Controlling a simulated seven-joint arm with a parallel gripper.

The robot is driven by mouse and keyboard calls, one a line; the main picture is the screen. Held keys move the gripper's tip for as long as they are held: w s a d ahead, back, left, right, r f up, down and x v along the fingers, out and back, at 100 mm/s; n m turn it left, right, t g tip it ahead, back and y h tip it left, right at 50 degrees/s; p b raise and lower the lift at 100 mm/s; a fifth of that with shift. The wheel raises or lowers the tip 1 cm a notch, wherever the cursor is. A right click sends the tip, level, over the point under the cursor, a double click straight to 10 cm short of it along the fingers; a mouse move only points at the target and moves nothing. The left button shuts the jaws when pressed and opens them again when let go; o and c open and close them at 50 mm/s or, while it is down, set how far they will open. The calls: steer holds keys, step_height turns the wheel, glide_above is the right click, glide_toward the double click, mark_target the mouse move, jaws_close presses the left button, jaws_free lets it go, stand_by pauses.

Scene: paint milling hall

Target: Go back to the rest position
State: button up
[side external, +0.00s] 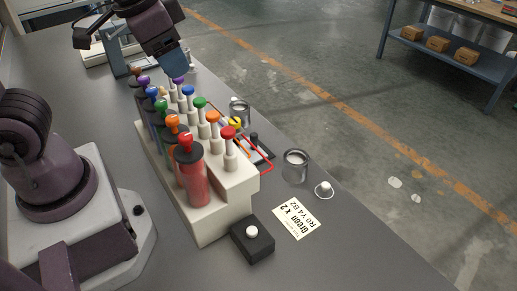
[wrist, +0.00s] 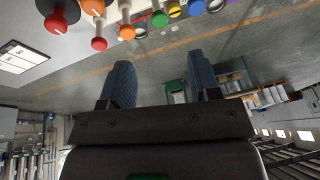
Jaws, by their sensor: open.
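My gripper (side external: 173,62) is above the far end of a pale rack (side external: 222,222) in the side external view. In the wrist view its two blue fingers (wrist: 162,82) stand apart with nothing held between them. The rack holds dark-capped cylinders with coloured knobs, the nearest a red cylinder (side external: 192,180). A row of plungers with coloured knobs, such as a green one (side external: 199,103), stands on its right side. The red knob (wrist: 57,20) and several other knobs show along the top of the wrist view.
A black box with a white button (side external: 253,246) and a printed card (side external: 297,221) lie near the rack's front end. Metal cans (side external: 296,167) stand to its right, by a red-edged item (side external: 266,160). A shelf with boxes (side external: 437,43) stands across the floor. The bench's front right is clear.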

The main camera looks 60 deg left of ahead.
steer(key=shift+n+t+h, duration=0.3)
steer(key=shift+n+t, duration=0.5)
steer(key=shift+n, duration=0.1)
steer(key=s+r, duration=0.1)
steer(key=s+d+r, duration=0.1)
steer(key=s, duration=0.1)
steer(key=s+r, duration=0.1)
steer(key=shift+s+d+r, duration=0.2)
steer(key=shift+d+r, duration=0.15)
stand_by(0.3)
